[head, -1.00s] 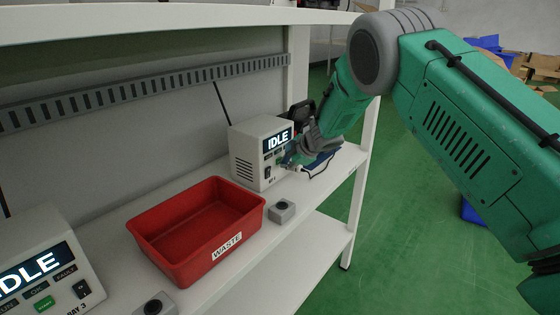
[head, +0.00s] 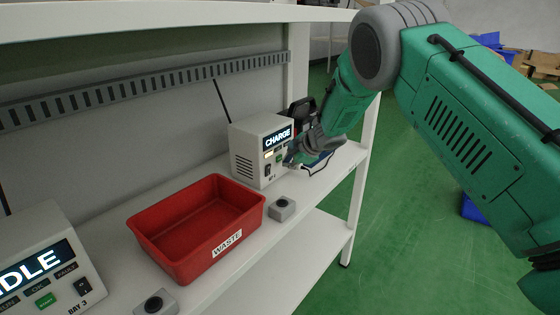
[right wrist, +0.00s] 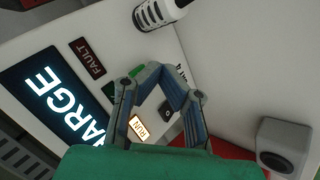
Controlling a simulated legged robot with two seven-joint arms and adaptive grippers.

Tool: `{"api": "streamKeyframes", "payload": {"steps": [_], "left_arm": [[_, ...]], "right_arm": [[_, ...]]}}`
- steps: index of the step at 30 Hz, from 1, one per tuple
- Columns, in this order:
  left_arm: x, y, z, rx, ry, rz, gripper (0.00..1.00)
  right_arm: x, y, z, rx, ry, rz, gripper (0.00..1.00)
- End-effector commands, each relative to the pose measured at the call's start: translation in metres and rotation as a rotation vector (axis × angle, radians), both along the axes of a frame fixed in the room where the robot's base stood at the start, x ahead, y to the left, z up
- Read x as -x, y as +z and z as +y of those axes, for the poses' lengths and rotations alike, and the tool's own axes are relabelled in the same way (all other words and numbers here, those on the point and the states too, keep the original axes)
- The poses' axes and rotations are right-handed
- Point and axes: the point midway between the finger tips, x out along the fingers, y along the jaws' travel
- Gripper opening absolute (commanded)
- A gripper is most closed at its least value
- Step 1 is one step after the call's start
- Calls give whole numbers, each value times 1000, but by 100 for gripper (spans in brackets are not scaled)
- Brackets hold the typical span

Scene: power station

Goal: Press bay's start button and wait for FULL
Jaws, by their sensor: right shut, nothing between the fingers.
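The far white bay charger (head: 251,152) stands on the shelf, and its screen (head: 278,139) reads CHARGE. In the right wrist view, the same screen (right wrist: 57,97) is lit and the RUN lamp (right wrist: 138,127) glows, while the FAULT lamp (right wrist: 87,57) is dark. The green start button (right wrist: 137,71) is partly hidden at my fingertips. My right gripper (head: 289,160) is shut and empty in front of the panel; its fingertips (right wrist: 161,70) are right beside the button. I cannot tell whether they touch it. My left gripper is not in view.
A red WASTE bin (head: 150,226) and a small grey box (head: 281,208) stand on the shelf. The bay 3 charger (head: 35,245), its screen ending in DLE, is at the near left. A white shelf post (head: 366,165) stands close to my right arm.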

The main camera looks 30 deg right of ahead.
Motion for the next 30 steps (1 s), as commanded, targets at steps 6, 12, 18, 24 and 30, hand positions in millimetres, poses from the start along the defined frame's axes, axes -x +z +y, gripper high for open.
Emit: {"api": "streamKeyframes", "payload": {"steps": [6,12,18,24,30], "left_arm": [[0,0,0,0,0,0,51],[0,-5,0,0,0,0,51],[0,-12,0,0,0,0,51],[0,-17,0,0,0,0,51],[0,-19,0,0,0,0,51]], "right_arm": [[1,0,0,1,1,0,0],[9,0,-4,-1,0,-1,0],[29,-1,-12,0,-1,0,0],[47,0,-19,-1,0,0,0],[56,0,-23,1,1,0,0]]}}
